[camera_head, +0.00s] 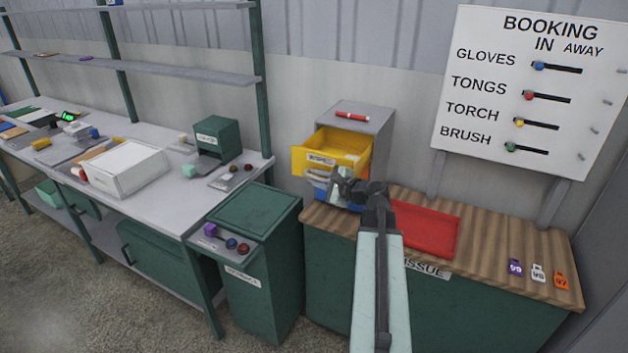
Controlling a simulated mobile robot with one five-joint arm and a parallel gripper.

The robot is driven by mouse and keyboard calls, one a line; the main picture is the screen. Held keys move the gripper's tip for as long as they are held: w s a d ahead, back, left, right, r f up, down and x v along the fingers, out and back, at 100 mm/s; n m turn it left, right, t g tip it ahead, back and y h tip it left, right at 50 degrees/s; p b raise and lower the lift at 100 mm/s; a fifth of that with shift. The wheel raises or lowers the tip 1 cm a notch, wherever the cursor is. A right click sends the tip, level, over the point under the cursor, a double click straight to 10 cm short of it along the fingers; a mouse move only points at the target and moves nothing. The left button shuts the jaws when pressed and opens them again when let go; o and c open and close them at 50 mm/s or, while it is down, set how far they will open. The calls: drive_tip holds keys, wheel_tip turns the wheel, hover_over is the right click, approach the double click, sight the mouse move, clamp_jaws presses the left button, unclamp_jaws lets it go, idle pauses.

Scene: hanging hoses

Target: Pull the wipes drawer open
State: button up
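A small grey drawer cabinet (370,122) stands on the wooden-topped counter. Its top yellow drawer (298,160) stands pulled out, its inside in view and its front label too small to read surely. A pale drawer front (318,180) shows below it, and a blue drawer (324,194) lower still, partly hidden behind my gripper. My gripper (343,184) is at the cabinet's front, just below and right of the yellow drawer's front. The fingers are small and dark here; I cannot tell whether they touch a drawer or handle.
A red pen-like object (352,116) lies on the cabinet. A red tray (430,228) lies to the right, then numbered tags (538,272). A booking board (530,100) stands behind. A green bin (258,215) and cluttered workbench (190,215) are left.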

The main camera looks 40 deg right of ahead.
drive_tip(key=p+v, duration=0.1)
drive_tip(key=v, duration=0.7)
drive_tip(key=shift+p, duration=0.4)
drive_tip(key=shift+w, duration=0.1)
